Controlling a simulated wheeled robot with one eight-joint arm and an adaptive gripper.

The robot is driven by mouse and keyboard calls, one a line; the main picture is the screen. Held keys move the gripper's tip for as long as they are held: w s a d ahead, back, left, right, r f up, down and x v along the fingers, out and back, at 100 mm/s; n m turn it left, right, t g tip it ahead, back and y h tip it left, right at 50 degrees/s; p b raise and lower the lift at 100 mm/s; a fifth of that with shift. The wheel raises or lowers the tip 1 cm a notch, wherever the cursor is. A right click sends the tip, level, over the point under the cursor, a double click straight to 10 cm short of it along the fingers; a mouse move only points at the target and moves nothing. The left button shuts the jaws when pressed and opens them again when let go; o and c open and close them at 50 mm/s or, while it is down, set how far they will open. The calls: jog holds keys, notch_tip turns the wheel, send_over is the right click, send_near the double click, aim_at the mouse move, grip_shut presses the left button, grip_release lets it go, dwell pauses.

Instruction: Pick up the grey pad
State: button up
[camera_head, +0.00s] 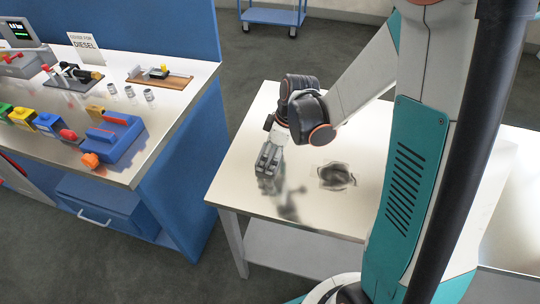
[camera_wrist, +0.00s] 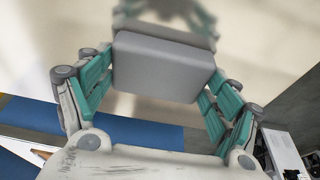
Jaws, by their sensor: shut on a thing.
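The grey pad (camera_wrist: 162,68) is a smooth, rounded block held between the two teal-lined fingers of my gripper (camera_wrist: 157,88) in the wrist view. The fingers press on its left and right sides. In the head view my gripper (camera_head: 268,172) points down over the pale table (camera_head: 250,140), near its left part. The pad is hard to make out there among the fingers. A blurred reflection of the gripper shows on the shiny tabletop. I cannot tell exactly how high the pad is above the table.
A dark crumpled-looking patch (camera_head: 337,176) shows on the table right of my gripper; it may be a reflection. A blue workbench (camera_head: 150,100) with a blue device (camera_head: 115,137) and several small parts stands at left, across a gap. A blue cart (camera_head: 272,16) stands behind.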

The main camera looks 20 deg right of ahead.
aim_at(271, 155)
jog(key=shift+r, duration=0.1)
notch_tip(271, 155, up, 20)
jog(key=p, duration=0.7)
